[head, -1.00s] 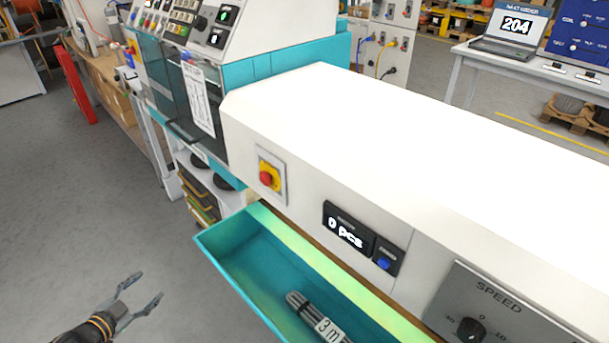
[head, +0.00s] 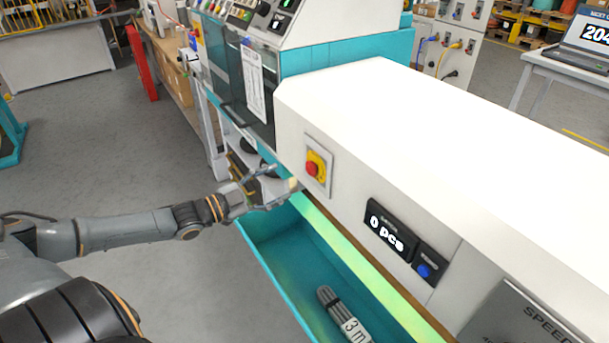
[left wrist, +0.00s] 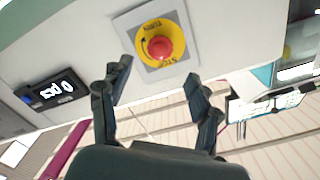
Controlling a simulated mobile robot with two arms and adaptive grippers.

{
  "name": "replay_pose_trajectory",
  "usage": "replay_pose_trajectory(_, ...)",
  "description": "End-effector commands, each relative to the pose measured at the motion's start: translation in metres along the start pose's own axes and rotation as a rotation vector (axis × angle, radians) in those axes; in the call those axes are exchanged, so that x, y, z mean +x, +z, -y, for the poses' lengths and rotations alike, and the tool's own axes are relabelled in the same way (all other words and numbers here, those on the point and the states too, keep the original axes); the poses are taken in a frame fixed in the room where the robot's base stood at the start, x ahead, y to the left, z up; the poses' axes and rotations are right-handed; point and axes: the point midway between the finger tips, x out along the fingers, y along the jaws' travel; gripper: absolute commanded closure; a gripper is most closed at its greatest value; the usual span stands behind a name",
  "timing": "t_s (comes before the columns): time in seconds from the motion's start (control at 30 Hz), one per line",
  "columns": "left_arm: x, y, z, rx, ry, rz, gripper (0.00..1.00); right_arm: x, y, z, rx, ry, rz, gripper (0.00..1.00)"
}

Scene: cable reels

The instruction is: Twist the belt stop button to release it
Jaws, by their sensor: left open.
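The belt stop button (head: 313,168) is a red knob on a yellow round plate, set in a grey square on the white machine front. It also shows in the left wrist view (left wrist: 160,48), with a turn arrow and lettering on the yellow. My left gripper (head: 285,184) is just left of and below the button in the head view, apart from it. In the left wrist view its two fingers (left wrist: 158,82) are spread, with the button ahead between and beyond their tips. Nothing is between the fingers. My right gripper is in neither view.
Right of the button are a counter display (head: 390,232) reading 0 pcs and a blue button (head: 424,270). A dark glass-fronted machine section (head: 235,85) stands to the left.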

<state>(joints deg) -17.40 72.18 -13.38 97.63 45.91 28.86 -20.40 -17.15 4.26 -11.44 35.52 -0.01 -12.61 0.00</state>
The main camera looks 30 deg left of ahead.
Motion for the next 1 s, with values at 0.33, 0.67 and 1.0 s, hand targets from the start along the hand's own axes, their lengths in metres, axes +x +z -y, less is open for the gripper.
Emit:
replay_pose_trajectory(0.33, 0.042, -0.001, 0.001, -0.001, -0.004, -0.003, 0.38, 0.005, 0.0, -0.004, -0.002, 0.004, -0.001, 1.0)
replay_pose_trajectory(0.67, 0.076, -0.001, 0.001, -0.001, -0.002, -0.001, 0.38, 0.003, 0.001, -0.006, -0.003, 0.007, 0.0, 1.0)
replay_pose_trajectory(1.0, 0.087, 0.0, -0.001, 0.0, 0.002, 0.002, 0.38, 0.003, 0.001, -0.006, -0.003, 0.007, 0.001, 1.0)
